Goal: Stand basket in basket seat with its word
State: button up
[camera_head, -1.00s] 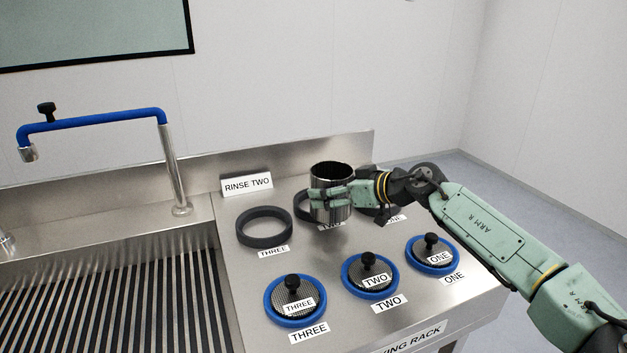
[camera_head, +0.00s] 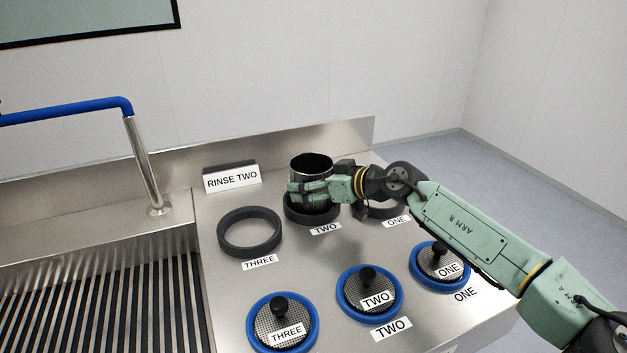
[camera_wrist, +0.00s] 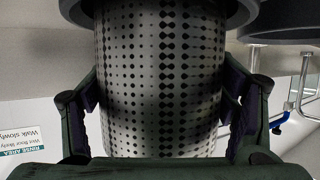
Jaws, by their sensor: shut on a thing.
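My gripper (camera_head: 308,190) is shut on the metal basket (camera_head: 300,174), holding it upright by its side. In the wrist view the basket (camera_wrist: 160,85) is a perforated cylinder between the two fingers. The basket is at the dark ring seat labelled TWO (camera_head: 303,215), and the ring appears around its lower end. I cannot tell whether the basket rests on the bottom. The basket's own word does not show. The empty ring seat THREE (camera_head: 249,248) is to the left. Seat ONE (camera_head: 385,211) is to the right, partly hidden by my arm.
Blue-rimmed mesh lids with black knobs stand in front: THREE (camera_head: 270,339), TWO (camera_head: 353,310) and ONE (camera_head: 424,281). A RINSE TWO sign (camera_head: 232,180) stands behind. A slatted sink (camera_head: 90,310) with a blue tap (camera_head: 75,111) is on the left.

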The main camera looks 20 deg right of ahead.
jog(key=shift+w+d+f, duration=0.15)
jog(key=shift+f, duration=0.25)
jog(key=shift+r, duration=0.1)
jog(key=o, duration=1.6)
jog(key=b+v, duration=0.3)
jog(key=v, duration=0.9)
